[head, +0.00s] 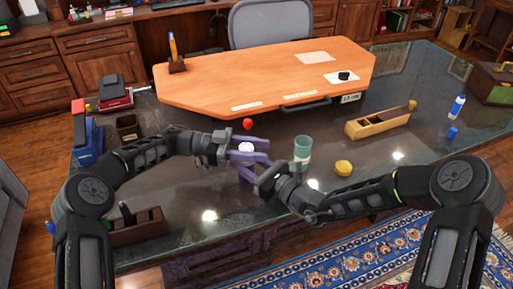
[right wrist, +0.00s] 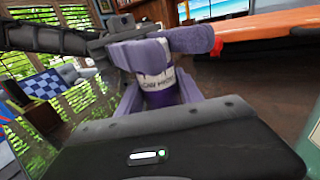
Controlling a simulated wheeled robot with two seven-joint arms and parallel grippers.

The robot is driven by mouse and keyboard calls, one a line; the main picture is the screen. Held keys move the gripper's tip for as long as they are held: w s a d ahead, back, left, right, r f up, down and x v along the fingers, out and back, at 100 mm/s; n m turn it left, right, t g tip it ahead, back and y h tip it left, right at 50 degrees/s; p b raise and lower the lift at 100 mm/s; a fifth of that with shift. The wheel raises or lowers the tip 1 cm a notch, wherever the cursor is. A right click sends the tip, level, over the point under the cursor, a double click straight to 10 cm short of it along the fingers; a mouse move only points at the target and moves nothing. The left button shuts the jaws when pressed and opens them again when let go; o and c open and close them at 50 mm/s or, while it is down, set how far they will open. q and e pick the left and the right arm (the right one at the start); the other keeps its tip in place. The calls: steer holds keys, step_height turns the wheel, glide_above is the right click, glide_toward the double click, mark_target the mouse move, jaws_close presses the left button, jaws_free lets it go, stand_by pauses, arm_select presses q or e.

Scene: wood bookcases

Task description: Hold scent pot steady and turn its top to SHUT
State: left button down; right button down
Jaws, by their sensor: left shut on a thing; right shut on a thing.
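The scent pot (head: 246,147) stands upright near the middle of the dark glossy desk, mostly hidden by my grippers; its pale top shows in the head view. In the right wrist view the pot (right wrist: 160,87) shows a dark purple body with a white lettered band. My left gripper (head: 251,149) comes in from the left with its purple fingers shut around the top. My right gripper (head: 247,171) is shut on the body, lower down; its fingers flank the pot in the right wrist view. I cannot read any SHUT mark.
A red thing (head: 248,124) lies just behind the pot. A wooden box (head: 378,121) is at right, and a raised orange wooden top (head: 260,75) is behind.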

arm_select(q)
steer(key=shift+w+a, duration=0.1)
steer(key=shift+a, duration=0.1)
stand_by(0.4)
steer(key=c, duration=0.9)
jaws_free()
step_height(320, 180, up, 10)
